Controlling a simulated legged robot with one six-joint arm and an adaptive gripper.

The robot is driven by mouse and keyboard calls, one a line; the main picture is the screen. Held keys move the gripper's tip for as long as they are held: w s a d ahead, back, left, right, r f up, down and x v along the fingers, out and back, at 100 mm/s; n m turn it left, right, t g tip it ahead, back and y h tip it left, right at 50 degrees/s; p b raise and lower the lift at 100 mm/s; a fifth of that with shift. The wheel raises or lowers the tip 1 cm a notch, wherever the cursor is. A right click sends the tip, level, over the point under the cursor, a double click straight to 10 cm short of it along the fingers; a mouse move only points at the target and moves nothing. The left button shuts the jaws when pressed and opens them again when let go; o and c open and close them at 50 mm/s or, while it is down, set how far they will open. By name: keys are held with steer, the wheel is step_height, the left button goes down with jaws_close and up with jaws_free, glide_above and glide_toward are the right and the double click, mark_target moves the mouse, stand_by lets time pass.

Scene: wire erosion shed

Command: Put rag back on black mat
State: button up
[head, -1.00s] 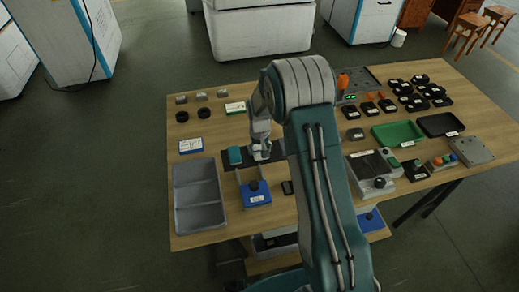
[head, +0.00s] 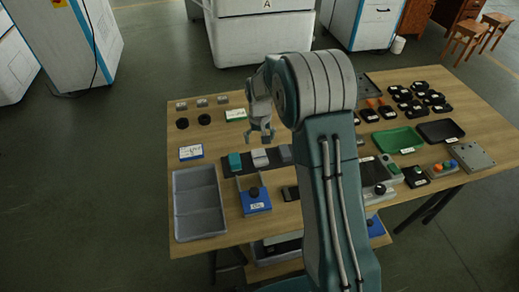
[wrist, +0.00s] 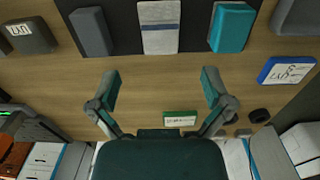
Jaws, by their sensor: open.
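The rag (head: 260,157) is a pale folded cloth lying on the black mat (head: 247,160), between a teal block (head: 235,161) and a grey block (head: 286,153). In the wrist view the rag (wrist: 159,27) shows a blue stripe across it, with dark mat (wrist: 125,22) on both sides. My gripper (head: 263,138) is open and empty, above the table and apart from the rag. In the wrist view its spread fingers (wrist: 160,82) have bare wood between them, and the rag lies beyond their tips.
A grey two-part tray (head: 200,205) stands at the left front, with a blue box with a black knob (head: 255,200) beside it. A blue-edged card (head: 191,152) and a green-edged box (head: 236,115) lie farther back. Green (head: 398,140) and black (head: 440,130) trays are right.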

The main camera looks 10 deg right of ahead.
steer(key=s+r+t, duration=0.1)
steer(key=s+r, duration=0.6)
steer(key=r, duration=0.3)
steer(key=s+r+t, duration=0.2)
steer(key=s+r, duration=0.4)
steer(key=r, duration=0.4)
steer(key=s+r+t, duration=0.2)
steer(key=s+r, duration=0.1)
steer(key=s, duration=1.5)
steer(key=shift+s+t, duration=0.15)
steer(key=shift+t, duration=0.15)
steer(key=shift+r, duration=0.1)
